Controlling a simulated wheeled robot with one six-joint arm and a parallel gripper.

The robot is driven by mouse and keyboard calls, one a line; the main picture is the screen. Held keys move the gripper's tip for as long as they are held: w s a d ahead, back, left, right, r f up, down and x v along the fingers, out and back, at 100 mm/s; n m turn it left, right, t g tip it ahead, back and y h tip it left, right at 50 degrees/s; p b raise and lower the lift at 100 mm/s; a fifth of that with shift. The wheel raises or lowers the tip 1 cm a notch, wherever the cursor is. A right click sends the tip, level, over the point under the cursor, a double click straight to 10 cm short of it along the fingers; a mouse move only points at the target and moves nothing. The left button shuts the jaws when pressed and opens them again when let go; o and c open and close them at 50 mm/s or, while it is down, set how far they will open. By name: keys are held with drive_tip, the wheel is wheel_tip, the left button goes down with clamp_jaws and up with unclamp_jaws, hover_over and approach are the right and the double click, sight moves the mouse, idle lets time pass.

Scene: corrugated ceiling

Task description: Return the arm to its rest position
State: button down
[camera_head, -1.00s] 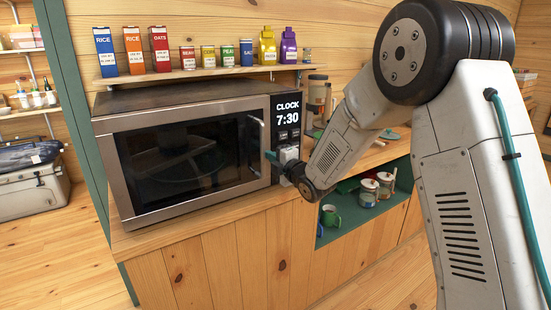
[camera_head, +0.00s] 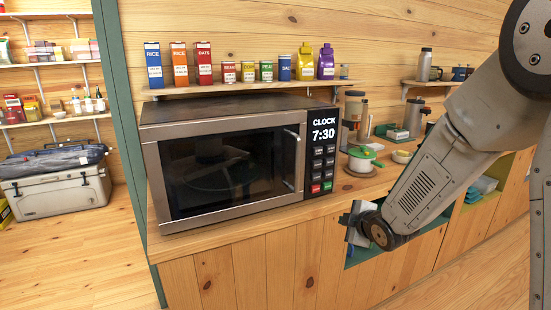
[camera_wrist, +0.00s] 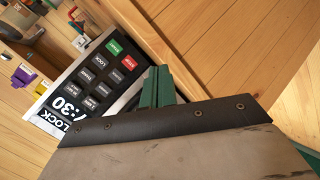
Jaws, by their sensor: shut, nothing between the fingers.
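My arm (camera_head: 440,165) reaches in from the right in the head view, bent downward. My gripper (camera_head: 352,222) is at its lower end, in front of the counter's open shelf and to the right of the microwave, apart from it. In the wrist view, the green fingers (camera_wrist: 157,88) are together and empty, with the microwave's keypad (camera_wrist: 95,75) behind them. The microwave (camera_head: 225,165) stands on the counter with its door shut and its clock reading 7:30.
Several boxes and cans stand on the wall shelf (camera_head: 240,88) above the microwave. A pot with a green lid (camera_head: 361,158) and flasks stand on the counter (camera_head: 350,188) right of it. The wooden floor (camera_head: 75,250) at the left is clear.

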drive_tip(key=s+d+r+m+g+h, duration=0.1)
drive_tip(key=s+d+m+g, duration=0.1)
drive_tip(key=s+m+g, duration=0.3)
drive_tip(key=s+d+r+m+h, duration=0.1)
drive_tip(key=s+d+m, duration=0.1)
drive_tip(key=s, duration=0.6)
drive_tip(key=s+d+r+m+g+h, duration=0.1)
drive_tip(key=s+d+m+g+h, duration=0.1)
drive_tip(key=s+m+g, duration=0.3)
drive_tip(key=s+r+m, duration=0.1)
drive_tip(key=s+r, duration=0.2)
drive_tip(key=s, duration=0.4)
drive_tip(key=s+a+r+m+y, duration=0.1)
drive_tip(key=s+r, duration=0.3)
drive_tip(key=s, duration=0.3)
drive_tip(key=s+a+r+m, duration=0.1)
drive_tip(key=s+r, duration=0.3)
drive_tip(key=s, duration=0.3)
drive_tip(key=shift+m, duration=0.4)
